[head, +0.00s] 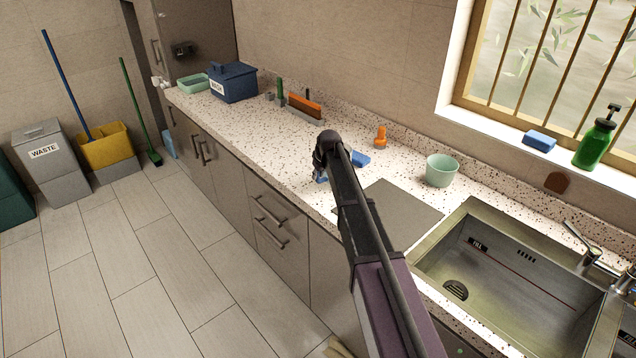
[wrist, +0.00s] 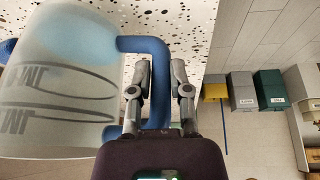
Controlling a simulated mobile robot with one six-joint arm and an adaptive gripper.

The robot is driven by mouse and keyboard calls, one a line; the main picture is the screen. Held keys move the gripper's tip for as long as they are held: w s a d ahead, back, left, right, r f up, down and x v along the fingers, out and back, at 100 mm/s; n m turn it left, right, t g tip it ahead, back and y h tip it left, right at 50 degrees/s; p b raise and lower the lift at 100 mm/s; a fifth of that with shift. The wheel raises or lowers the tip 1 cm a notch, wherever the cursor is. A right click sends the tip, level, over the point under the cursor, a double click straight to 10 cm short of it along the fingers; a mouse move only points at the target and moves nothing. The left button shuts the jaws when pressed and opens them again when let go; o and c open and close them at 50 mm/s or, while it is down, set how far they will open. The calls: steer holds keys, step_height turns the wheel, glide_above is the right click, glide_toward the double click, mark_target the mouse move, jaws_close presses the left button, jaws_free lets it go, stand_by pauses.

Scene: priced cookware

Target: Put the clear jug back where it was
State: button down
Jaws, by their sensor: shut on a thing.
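The clear jug (wrist: 55,100) fills the left of the wrist view. It is frosted and see-through, with dark measuring marks and a blue handle (wrist: 157,60). My gripper (wrist: 160,75) is shut on the blue handle, with one finger on each side of it. In the head view my gripper (head: 321,176) is over the front part of the speckled counter, with a bit of blue at its tip. The jug's body is mostly hidden there behind my arm, and I cannot tell whether its base touches the counter.
A blue item (head: 360,159) lies just right of my gripper. A grey board (head: 395,215), a green bowl (head: 440,171) and an orange item (head: 380,136) are nearby. The sink (head: 500,285) is at right. A brush (head: 304,105) and blue bin (head: 233,82) stand farther back. Counter between is clear.

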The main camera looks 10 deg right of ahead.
steer(key=shift+f+b, duration=0.85)
steer(key=shift+f, duration=0.4)
steer(key=c, duration=0.6)
jaws_free()
steer(key=p+v, duration=1.1)
steer(key=v, duration=0.1)
stand_by(0.4)
steer(key=s+d+m+g, duration=0.1)
steer(key=s+d+m, duration=0.1)
steer(key=s, duration=0.9)
steer(key=s+d+m+g+h, duration=0.1)
steer(key=s, duration=1.1)
steer(key=s+d+f+m+g, duration=0.1)
steer(key=s+d+m+g, duration=0.1)
steer(key=s, duration=1)
steer(key=shift+s+d+f+m+h, duration=0.1)
steer(key=shift+d+m+h, duration=0.2)
steer(key=shift+d+h, duration=0.1)
